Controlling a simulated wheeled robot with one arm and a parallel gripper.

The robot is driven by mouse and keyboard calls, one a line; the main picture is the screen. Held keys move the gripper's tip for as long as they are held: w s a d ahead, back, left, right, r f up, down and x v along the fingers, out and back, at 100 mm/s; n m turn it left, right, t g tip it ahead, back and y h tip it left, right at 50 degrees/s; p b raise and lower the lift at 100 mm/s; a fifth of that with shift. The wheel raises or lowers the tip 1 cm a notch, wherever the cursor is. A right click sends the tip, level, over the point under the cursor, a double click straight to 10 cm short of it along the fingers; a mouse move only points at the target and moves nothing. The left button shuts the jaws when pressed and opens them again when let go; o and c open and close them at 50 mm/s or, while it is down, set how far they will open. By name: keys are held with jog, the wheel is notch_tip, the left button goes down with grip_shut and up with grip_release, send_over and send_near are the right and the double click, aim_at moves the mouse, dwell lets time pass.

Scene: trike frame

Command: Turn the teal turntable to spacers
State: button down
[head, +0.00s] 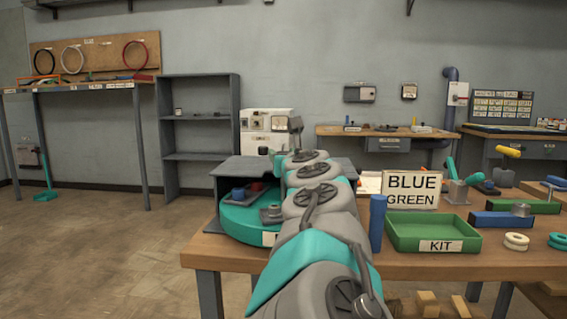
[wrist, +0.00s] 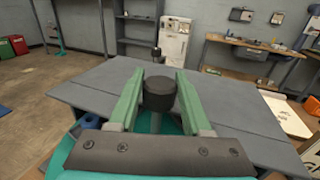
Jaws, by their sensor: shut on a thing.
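The teal turntable (head: 235,222) sits at the left end of the wooden bench, partly under a grey cover (head: 232,168). A blue part (head: 238,193) and a red part (head: 257,187) show in its open front section. A white label on its rim is mostly hidden by my arm, so I cannot read it. In the wrist view, the green fingers of my gripper (wrist: 160,82) are shut on a black round knob (wrist: 160,96), one finger on each side. The knob stands above the grey cover. In the head view my arm hides the knob and the fingers.
Right of my arm are a blue cylinder (head: 377,222), a green KIT tray (head: 430,233), a BLUE GREEN sign (head: 411,190) and cream rings (head: 516,241). Wooden blocks (head: 440,304) lie below the bench. The floor at left (head: 100,250) is clear.

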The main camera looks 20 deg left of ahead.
jog(key=shift+w+d+f+n+g+y+b, duration=0.1)
jog(key=shift+f+n+g+y+b, duration=0.05)
jog(key=shift+n+g+y+b, duration=2)
jog(key=shift+n+g+y, duration=0.35)
jog(key=shift+g+y, duration=0.2)
jog(key=shift+y, duration=0.2)
jog(key=shift+n+g, duration=0.3)
jog(key=shift+g, duration=0.1)
jog(key=shift+r+n+g+y, duration=0.2)
jog(key=shift+n+g+y, duration=0.1)
jog(key=shift+g+y, duration=0.1)
jog(key=shift+c, duration=1.7)
grip_release()
